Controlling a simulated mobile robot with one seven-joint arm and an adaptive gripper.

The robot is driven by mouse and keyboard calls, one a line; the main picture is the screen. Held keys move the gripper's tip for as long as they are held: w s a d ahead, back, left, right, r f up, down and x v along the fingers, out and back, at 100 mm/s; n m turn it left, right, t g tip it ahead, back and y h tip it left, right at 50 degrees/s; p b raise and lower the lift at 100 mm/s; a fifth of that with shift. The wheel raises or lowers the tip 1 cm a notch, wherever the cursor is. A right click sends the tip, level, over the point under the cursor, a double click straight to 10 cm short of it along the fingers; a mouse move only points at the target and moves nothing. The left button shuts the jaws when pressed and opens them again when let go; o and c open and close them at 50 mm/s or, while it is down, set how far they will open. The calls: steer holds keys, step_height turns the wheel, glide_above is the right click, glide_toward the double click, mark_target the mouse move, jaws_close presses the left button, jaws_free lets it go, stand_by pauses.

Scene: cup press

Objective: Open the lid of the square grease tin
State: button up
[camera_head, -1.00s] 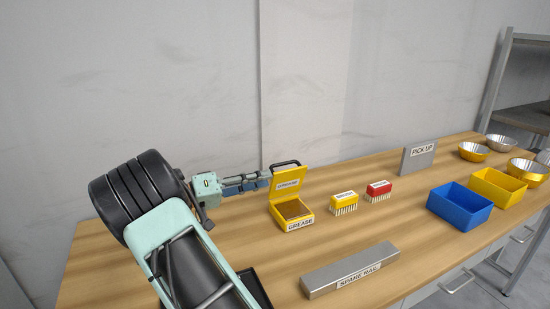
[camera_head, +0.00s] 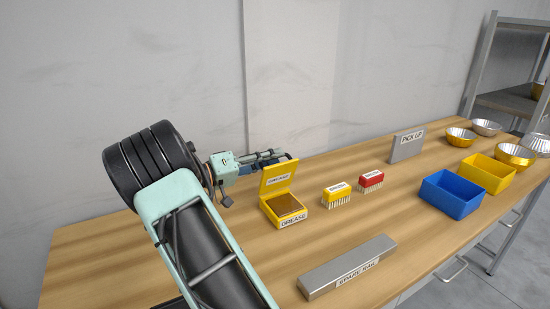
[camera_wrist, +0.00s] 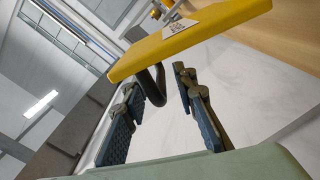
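The square yellow grease tin (camera_head: 288,208) stands on the bench, its brown contents showing. Its lid (camera_head: 277,179) is raised and stands up at the tin's back edge. My gripper (camera_head: 280,158) is behind the lid's top edge, partly hidden by it. In the wrist view the lid (camera_wrist: 190,40) crosses the top, and its black handle (camera_wrist: 152,88) reaches in between my gripper's fingers (camera_wrist: 155,98). The fingers are spread, with gaps on both sides of the handle.
A spare rail (camera_head: 348,266) lies in front. A pick-up sign (camera_head: 407,146), blue bin (camera_head: 453,195), yellow bin (camera_head: 487,174) and several bowls stand farther right. The wall is close behind.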

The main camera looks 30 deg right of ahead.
steer(key=shift+d, duration=0.65)
jaws_close()
